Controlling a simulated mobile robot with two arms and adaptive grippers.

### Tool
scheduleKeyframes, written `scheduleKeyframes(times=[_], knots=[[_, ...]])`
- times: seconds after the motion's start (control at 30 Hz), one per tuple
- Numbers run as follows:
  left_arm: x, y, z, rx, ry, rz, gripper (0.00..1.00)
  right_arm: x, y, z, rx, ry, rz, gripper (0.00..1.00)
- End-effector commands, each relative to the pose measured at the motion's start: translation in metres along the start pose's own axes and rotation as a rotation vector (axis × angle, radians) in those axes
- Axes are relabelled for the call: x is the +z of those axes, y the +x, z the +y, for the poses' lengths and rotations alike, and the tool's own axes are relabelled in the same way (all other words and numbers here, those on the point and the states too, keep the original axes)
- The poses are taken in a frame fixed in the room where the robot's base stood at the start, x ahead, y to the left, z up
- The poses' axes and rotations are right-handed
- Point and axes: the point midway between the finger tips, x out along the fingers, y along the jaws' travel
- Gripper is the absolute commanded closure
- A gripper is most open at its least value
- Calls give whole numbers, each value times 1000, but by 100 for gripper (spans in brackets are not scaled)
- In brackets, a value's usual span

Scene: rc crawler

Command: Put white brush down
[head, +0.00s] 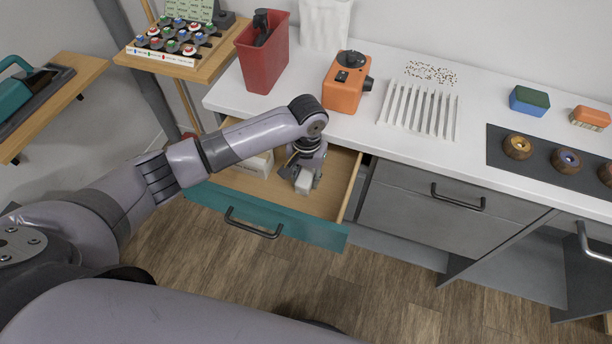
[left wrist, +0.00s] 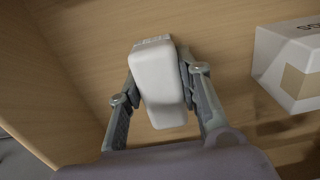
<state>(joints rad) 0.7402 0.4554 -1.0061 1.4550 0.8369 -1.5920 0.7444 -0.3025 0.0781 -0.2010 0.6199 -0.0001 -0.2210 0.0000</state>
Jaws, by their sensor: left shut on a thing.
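The white brush (head: 303,183) is a small white block with rounded edges. My left gripper (head: 305,174) is shut on it, inside the open teal-fronted drawer (head: 330,233). In the left wrist view the brush (left wrist: 158,85) sits between the two fingers of the gripper (left wrist: 160,100), over the wooden drawer floor (left wrist: 95,45). I cannot tell whether the brush touches the floor. My right gripper is not in view.
A white box (head: 257,164) lies in the drawer; it also shows in the left wrist view (left wrist: 290,65). On the counter above stand a red bin (head: 262,60), an orange device (head: 343,90) and a white slotted rack (head: 418,112).

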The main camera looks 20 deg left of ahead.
Motion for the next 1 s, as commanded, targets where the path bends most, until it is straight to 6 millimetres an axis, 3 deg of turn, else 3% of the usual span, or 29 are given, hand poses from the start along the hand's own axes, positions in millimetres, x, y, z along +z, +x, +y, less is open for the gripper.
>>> scheduleKeyframes(times=[0.17,0.2,0.47,0.8,1.0], knots=[[0,2,0,0,-1,0,94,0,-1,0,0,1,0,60],[0,2,0,0,0,0,65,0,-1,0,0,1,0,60],[0,2,0,0,0,0,48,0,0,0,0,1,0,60],[0,0,0,0,0,1,48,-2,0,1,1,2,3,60],[-1,-28,0,1,0,4,48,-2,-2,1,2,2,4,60]])
